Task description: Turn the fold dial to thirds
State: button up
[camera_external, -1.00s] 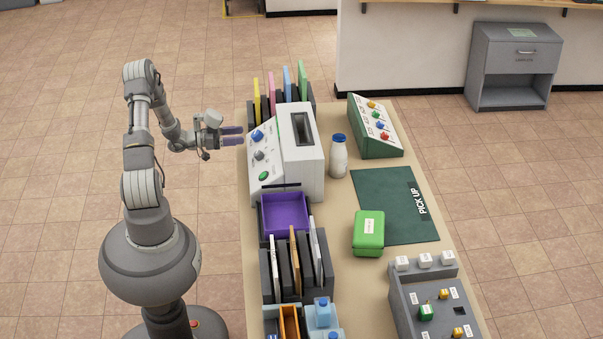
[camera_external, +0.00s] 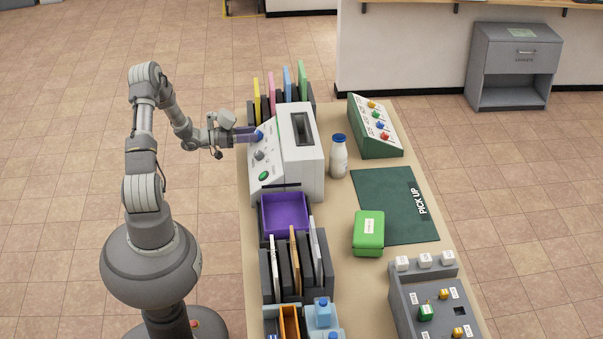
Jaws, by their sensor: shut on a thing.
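The white folding machine (camera_external: 309,165) stands on the table, its sloped panel facing my arm. On that panel are a blue dial (camera_external: 259,136) at the top, a grey dial (camera_external: 258,155) in the middle and a green button (camera_external: 264,176) at the bottom. My gripper (camera_external: 254,135) reaches in from the left and is shut on the blue dial, its fingers partly covering it. The panel lettering is too small to read, so I cannot tell which dial is the fold dial or its setting.
A purple tray (camera_external: 286,212) sits in front of the machine. Colored folders (camera_external: 288,86) stand behind it. A white bottle (camera_external: 339,158) is to its right, with a green control box (camera_external: 375,127) beyond.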

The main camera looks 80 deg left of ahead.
jog(key=shift+m+h, duration=0.3)
jog(key=shift+h, duration=0.1)
jog(key=m+h, duration=0.2)
jog(key=m+g+h, duration=0.1)
jog(key=m+h, duration=0.1)
jog(key=m, duration=0.1)
jog(key=a+m+g+h+p, duration=0.1)
jog(key=m+h, duration=0.1)
jog(key=shift+w, duration=0.15)
jog(key=m+g+h, duration=0.1)
jog(key=m, duration=0.1)
jog(key=m+g+h, duration=0.2)
jog(key=m, duration=0.1)
jog(key=m+g+h+p, duration=0.1)
jog(key=m+g, duration=0.1)
jog(key=shift+w+a+r+h, duration=0.2)
jog(key=shift+a+h, duration=0.05)
jog(key=shift+h, duration=0.05)
jog(key=shift+m, duration=0.4)
jog(key=o, duration=1)
jog(key=shift+o, duration=0.2)
jog(key=shift+a, duration=0.1)
jog(key=p+v, duration=0.2)
jog(key=v, duration=0.5)
jog(key=shift+a+r, duration=0.15)
jog(key=shift+a, duration=0.2)
